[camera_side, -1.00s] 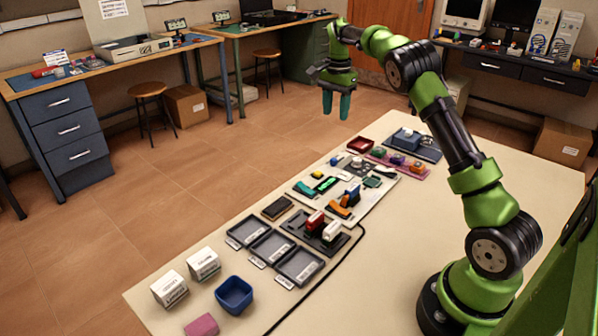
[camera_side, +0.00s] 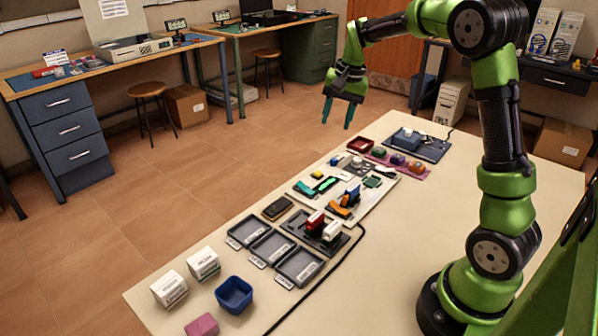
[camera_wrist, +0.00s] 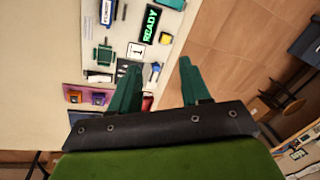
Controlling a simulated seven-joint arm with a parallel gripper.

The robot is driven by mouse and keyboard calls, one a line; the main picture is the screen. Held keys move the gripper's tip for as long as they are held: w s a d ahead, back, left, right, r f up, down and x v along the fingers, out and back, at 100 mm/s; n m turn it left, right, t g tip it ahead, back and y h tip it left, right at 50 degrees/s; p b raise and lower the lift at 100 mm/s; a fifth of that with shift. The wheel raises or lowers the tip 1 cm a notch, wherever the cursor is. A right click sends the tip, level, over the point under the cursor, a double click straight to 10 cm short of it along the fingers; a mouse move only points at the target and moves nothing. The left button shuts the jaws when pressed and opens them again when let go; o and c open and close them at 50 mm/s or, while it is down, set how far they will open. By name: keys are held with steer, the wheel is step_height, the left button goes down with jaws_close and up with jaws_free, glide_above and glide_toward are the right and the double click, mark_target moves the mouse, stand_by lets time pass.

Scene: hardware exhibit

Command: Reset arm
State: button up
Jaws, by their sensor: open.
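My gripper (camera_side: 338,112) is in the air above the far left edge of the table (camera_side: 420,235), well clear of everything on it. Its two teal fingers are spread and nothing is between them. In the wrist view my gripper (camera_wrist: 158,85) is open, with the board and its green "READY" display (camera_wrist: 151,23) beyond the left finger and the tiled floor beyond the right one.
The table holds a light board (camera_side: 365,208) with several small parts, dark grey trays (camera_side: 270,246), a blue bin (camera_side: 234,294), two white boxes (camera_side: 170,289) and a pink block (camera_side: 202,325).

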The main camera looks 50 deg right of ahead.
steer(key=s+a+r+n+t, duration=0.2)
steer(key=s+a+n, duration=0.2)
steer(key=s+a, duration=0.5)
steer(key=s+a+r+n+t+y, duration=0.1)
steer(key=s+a+r+n+t, duration=0.1)
steer(key=s+a, duration=0.8)
steer(key=shift+a+r+n+t+y, duration=0.15)
steer(key=shift+a+n+t+y, duration=0.25)
steer(key=shift+n, duration=0.7)
